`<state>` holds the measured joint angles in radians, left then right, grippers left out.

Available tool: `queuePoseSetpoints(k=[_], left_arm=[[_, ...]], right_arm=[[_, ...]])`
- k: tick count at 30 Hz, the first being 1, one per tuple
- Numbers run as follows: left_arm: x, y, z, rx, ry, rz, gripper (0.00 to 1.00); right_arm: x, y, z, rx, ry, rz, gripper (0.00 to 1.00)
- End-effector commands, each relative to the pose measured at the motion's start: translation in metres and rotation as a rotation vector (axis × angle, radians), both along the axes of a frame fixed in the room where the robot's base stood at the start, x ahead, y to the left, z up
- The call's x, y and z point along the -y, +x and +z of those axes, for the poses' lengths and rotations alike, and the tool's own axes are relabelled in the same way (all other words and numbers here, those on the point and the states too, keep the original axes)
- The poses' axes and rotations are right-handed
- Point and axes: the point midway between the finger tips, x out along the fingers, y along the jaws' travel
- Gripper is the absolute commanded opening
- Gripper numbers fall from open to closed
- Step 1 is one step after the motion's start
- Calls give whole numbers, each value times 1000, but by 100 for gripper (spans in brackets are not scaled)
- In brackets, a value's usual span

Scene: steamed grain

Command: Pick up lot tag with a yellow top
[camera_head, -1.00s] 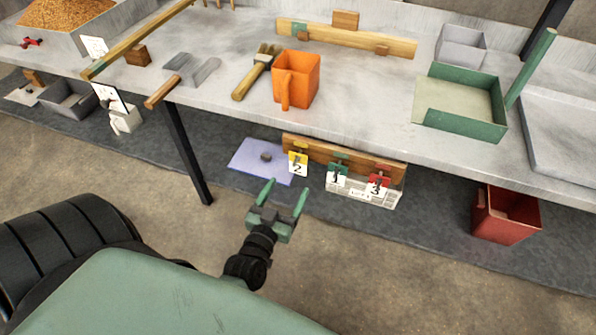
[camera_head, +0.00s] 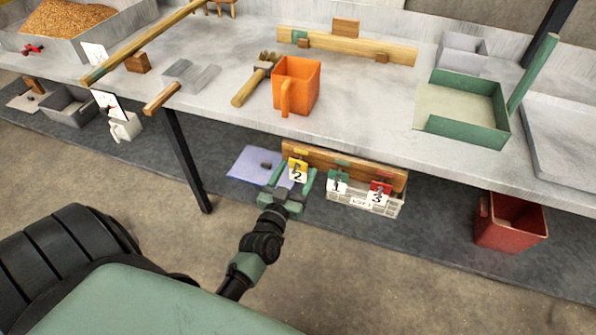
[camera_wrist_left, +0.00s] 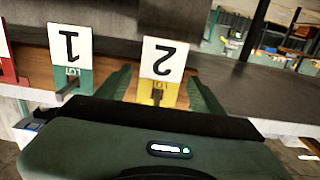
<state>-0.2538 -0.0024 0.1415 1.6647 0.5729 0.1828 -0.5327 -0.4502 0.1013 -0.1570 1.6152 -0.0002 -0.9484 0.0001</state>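The yellow-topped lot tag (camera_head: 298,171), marked 2, hangs on a wooden rail (camera_head: 330,163) below the table. My left gripper (camera_head: 291,178) is open, with its fingers on either side of this tag. In the left wrist view the yellow tag (camera_wrist_left: 161,70) appears upside down between the two green fingertips (camera_wrist_left: 160,88), with a gap on each side. The green-topped tag 1 (camera_head: 337,182) hangs to its right, and the red-topped tag 3 (camera_head: 379,192) hangs farther right. My right gripper is not seen.
A lilac sheet (camera_head: 246,165) lies left of the gripper. A red bin (camera_head: 508,225) is at the right. The tabletop edge (camera_head: 400,150) overhangs the rail.

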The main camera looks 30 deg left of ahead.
Motion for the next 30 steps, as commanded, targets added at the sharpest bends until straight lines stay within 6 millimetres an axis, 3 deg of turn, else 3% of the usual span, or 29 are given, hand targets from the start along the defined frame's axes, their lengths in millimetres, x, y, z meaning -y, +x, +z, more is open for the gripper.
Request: queuePoseSetpoints(k=[1,6,17,20,30], left_arm=[[0,0,0,0,0,0,50],[0,0,0,0,0,0,9],[0,0,3,1,-1,0,9],[0,0,7,1,-2,1,9],[15,-62,6,-5,0,-1,9]], right_arm=[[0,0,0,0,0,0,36],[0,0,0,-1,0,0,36],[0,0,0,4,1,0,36],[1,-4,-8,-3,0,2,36],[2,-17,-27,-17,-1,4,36]])
